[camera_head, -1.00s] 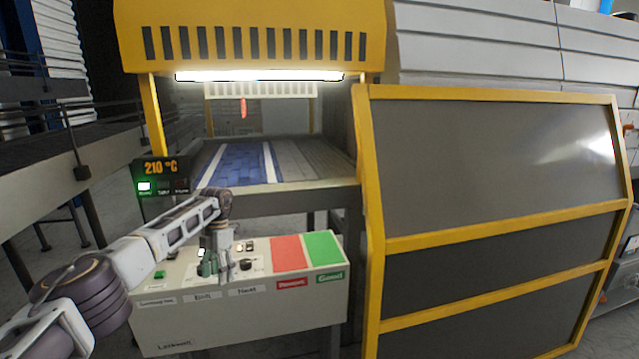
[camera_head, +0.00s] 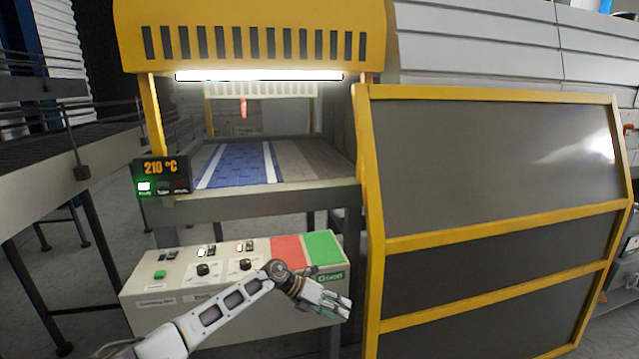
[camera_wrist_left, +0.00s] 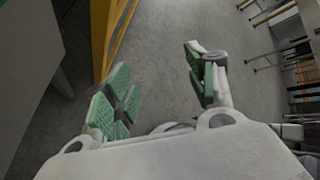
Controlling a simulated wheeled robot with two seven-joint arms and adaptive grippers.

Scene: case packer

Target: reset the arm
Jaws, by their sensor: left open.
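My left arm (camera_head: 230,308) comes in from the lower left in the head view. My left gripper (camera_head: 338,306) is at the front right corner of the cream control panel (camera_head: 150,318), in front of its lower right side. In the left wrist view the gripper (camera_wrist_left: 160,95) is open, its green-padded fingers wide apart with only grey floor between them. The panel carries knobs, a green button, a red area (camera_head: 288,248) and a green area (camera_head: 322,248). My right gripper is in neither view.
A yellow-framed grey guard (camera_head: 490,170) stands right of the panel. Behind the panel is a conveyor (camera_head: 240,165) under a yellow hood (camera_head: 250,35), with a display (camera_head: 162,168) reading 210 °C. Railings and a dark conveyor (camera_head: 60,165) stand at the left.

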